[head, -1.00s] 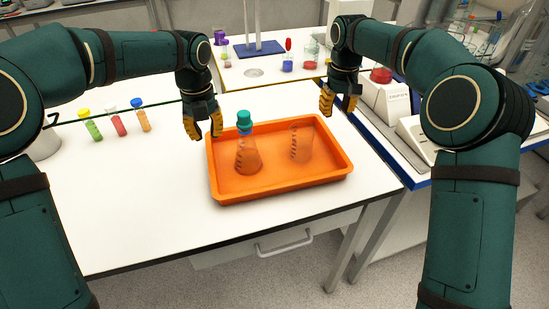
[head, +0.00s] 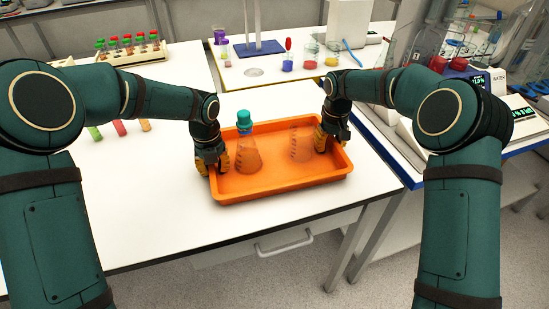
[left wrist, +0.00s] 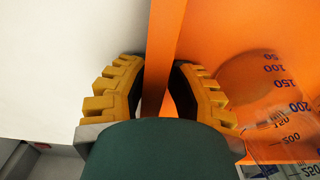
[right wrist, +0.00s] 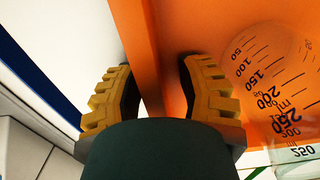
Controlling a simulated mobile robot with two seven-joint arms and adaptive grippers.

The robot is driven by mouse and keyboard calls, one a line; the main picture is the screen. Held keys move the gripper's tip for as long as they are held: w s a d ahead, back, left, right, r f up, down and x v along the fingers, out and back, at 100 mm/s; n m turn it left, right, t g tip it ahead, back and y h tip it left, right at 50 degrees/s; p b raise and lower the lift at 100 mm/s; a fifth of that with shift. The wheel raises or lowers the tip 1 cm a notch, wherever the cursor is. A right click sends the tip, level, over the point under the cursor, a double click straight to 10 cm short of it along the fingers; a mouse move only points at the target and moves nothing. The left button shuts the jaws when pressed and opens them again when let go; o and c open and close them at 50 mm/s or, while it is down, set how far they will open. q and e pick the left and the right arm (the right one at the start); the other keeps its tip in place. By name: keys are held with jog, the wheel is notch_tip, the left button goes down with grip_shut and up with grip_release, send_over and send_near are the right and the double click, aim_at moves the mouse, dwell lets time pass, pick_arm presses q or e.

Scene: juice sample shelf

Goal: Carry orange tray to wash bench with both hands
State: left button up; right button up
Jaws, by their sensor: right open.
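The orange tray (head: 281,190) lies flat on the white table. It holds a flask with a teal stopper (head: 244,121) and a clear flask (head: 300,144). My left gripper (head: 212,168) is at the tray's left wall; in the left wrist view its fingers (left wrist: 158,85) straddle the wall and look closed against it. My right gripper (head: 325,143) is at the right wall; in the right wrist view its fingers (right wrist: 155,85) stand apart on either side of the wall, with a gap. I cannot tell which surface is the wash bench.
Several coloured tubes (head: 119,128) lie on the table to the left. A rack of capped tubes (head: 130,48) stands behind. A back bench holds a blue-based stand (head: 260,48) and small vessels. A blue-edged bench (head: 392,165) with instruments adjoins at right. The table's front left is clear.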

pick_arm(q)
jog(key=shift+c, duration=0.9)
pick_arm(e)
jog(key=shift+c, duration=0.9)
pick_arm(q)
grip_shut()
pick_arm(e)
grip_shut()
pick_arm(q)
jog(key=shift+r, duration=0.15)
pick_arm(e)
jog(key=shift+r, duration=0.2)
